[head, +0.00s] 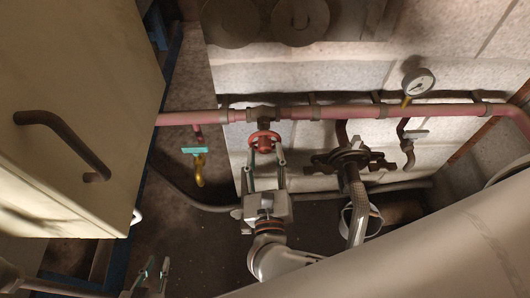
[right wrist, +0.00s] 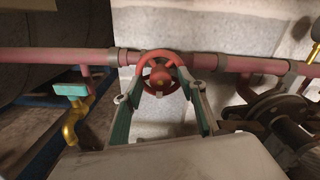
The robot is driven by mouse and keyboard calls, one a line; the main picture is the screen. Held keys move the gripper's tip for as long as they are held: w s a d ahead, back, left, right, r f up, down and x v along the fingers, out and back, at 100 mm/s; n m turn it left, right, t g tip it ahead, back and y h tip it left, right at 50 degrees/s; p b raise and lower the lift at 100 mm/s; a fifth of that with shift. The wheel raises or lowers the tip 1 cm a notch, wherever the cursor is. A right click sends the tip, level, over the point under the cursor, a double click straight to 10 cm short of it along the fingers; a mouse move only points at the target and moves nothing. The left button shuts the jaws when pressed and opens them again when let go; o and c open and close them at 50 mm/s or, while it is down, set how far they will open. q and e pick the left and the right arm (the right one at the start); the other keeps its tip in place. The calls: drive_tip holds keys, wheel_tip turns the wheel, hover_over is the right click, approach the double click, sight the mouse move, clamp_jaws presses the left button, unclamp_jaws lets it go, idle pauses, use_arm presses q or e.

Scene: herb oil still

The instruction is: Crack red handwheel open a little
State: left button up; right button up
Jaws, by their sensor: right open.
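The red handwheel (head: 264,138) sits on a valve on the pink pipe. In the right wrist view the handwheel (right wrist: 158,56) is at the upper middle, with its hub facing me. My right gripper (head: 266,156) is open, with one finger at each side of the handwheel. In the right wrist view the fingers of my right gripper (right wrist: 160,82) overlap the lower sides of the rim; I cannot tell whether they touch it. My left gripper (head: 154,272) is low at the left of the head view, away from the wheel, with its fingers apart and nothing between them.
The pink pipe (head: 345,111) runs along the pale block wall. A yellow tap with a teal handle (head: 197,150) is left of the wheel. A dark valve body (head: 349,160) and a pressure gauge (head: 418,82) are to the right. A cream cabinet door (head: 75,120) fills the left.

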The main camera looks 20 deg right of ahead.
drive_tip(key=shift+w+d, duration=0.1)
drive_tip(key=shift+w, duration=0.25)
drive_tip(key=c, duration=1.1)
